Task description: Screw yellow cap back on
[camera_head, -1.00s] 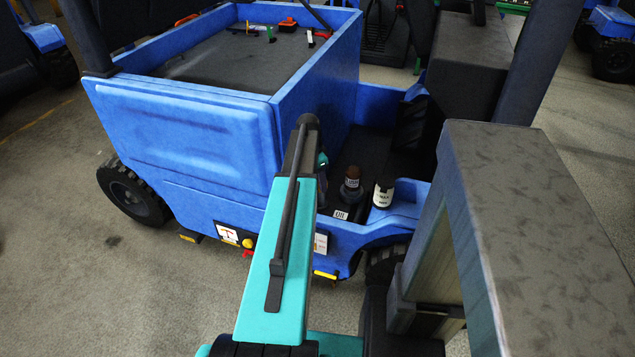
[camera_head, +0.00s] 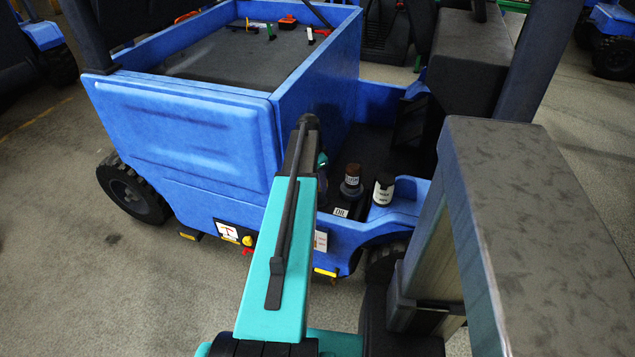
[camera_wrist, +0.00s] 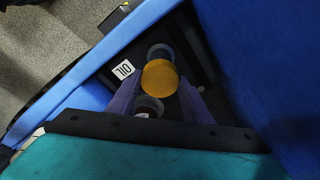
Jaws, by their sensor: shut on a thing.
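The yellow cap (camera_wrist: 160,77) is a round disc seen face-on in the wrist view. My gripper (camera_wrist: 158,88) has its two dark purple fingers on either side of the cap and is shut on it. A round pale-rimmed part (camera_wrist: 150,106) shows partly between the fingers, below the cap. A grey-blue round part (camera_wrist: 159,51) lies partly hidden just above it. I cannot tell which of these is the neck for the cap, or whether the cap touches one. In the head view my arm hides the cap and fingertips.
An OIL label (camera_head: 341,212) lies by the blue truck's (camera_head: 190,135) open side compartment; it also shows in the wrist view (camera_wrist: 124,69). Blue walls closely flank my gripper.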

